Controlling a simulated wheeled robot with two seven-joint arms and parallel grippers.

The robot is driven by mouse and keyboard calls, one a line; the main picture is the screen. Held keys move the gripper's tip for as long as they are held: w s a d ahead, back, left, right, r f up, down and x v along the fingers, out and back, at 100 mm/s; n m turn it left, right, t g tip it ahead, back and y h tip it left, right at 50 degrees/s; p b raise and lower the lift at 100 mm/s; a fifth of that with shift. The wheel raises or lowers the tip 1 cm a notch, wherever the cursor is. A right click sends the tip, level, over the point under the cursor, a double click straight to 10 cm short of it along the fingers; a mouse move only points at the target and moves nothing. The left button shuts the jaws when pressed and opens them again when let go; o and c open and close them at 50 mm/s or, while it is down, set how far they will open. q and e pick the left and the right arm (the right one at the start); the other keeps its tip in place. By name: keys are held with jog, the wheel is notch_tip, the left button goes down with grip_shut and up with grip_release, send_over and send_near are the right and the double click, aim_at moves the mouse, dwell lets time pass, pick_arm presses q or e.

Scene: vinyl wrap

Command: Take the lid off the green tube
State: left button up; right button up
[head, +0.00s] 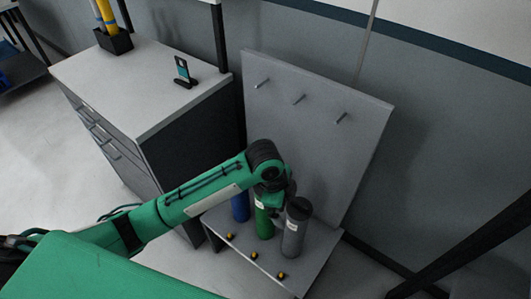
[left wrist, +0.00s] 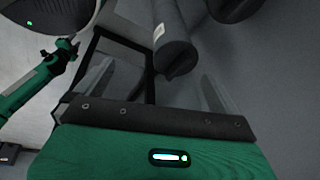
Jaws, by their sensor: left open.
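The green tube (head: 264,222) stands upright on a low grey shelf (head: 318,247), between a blue tube (head: 240,207) and a grey tube (head: 295,230) with a dark top. My left gripper (head: 276,207) is at the top of the green tube, and its body hides the lid in the head view. In the left wrist view the two fingers are spread apart. A dark grey cylinder with a white label (left wrist: 174,50) shows beyond the gap between them; I cannot tell which tube it is. I cannot tell whether the fingers touch anything.
A grey back panel (head: 320,130) with several pegs rises behind the tubes. A drawer cabinet (head: 120,70) stands to the left, with a small stand (head: 183,72) and a dark holder (head: 114,42) on it. Small yellow-black pieces (head: 254,255) line the shelf's front edge.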

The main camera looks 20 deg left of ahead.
pick_arm(q)
jog(key=w+a+r+m+g+y, duration=0.1)
jog(key=w+a+r+m+y, duration=0.25)
jog(key=w+a+r, duration=0.45)
jog(key=shift+m+h, duration=0.25)
jog(key=shift+m, duration=0.1)
jog(key=f, duration=0.7)
jog(key=shift+w+f, duration=0.1)
jog(key=shift+w, duration=0.25)
notch_tip(320, 180, down, 6)
jog(key=shift+f+p, duration=0.25)
jog(key=shift+p, duration=0.05)
jog(key=shift+f, duration=0.4)
jog(key=c, duration=1.1)
jog(key=shift+o, duration=0.2)
jog(key=shift+r+p, duration=1.55)
jog(key=shift+p, duration=0.45)
pick_arm(e)
jog(key=shift+s+a+r, duration=0.1)
jog(key=shift+s+r, duration=0.15)
jog(key=shift+r, duration=0.8)
jog(key=shift+s+a+r, duration=0.1)
jog(key=shift+s+r, duration=0.15)
jog(key=shift+r, duration=0.8)
